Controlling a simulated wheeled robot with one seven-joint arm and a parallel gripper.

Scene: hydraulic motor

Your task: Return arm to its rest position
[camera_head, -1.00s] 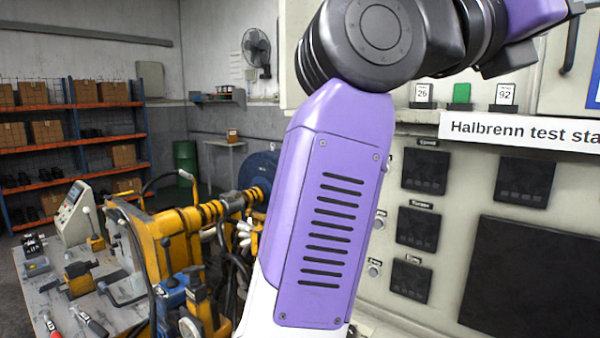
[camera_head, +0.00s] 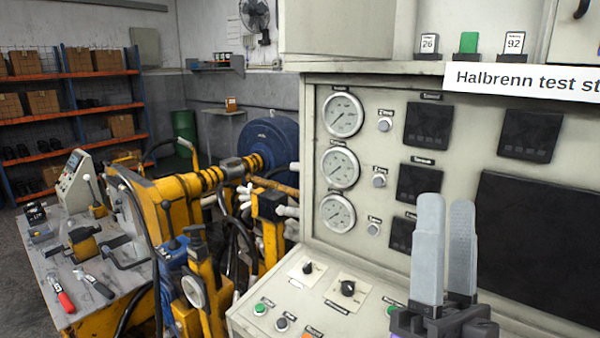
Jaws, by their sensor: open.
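My gripper (camera_head: 445,245) shows at the bottom right of the head view, with its two pale grey fingers pointing up and a narrow gap between them. It is open and nothing shows between the fingers. It appears in front of the light grey test stand (camera_head: 390,92) and overlaps its sloped control panel and a dark display. The rest of my arm is out of view below the frame.
The sloped panel (camera_head: 322,312) has knobs and coloured buttons, with several round gauges (camera_head: 340,168) above. Yellow and blue machinery (camera_head: 180,210) fills the centre-left. A metal workbench (camera_head: 80,295) with hand tools stands at left. Shelves with boxes (camera_head: 70,118) are behind.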

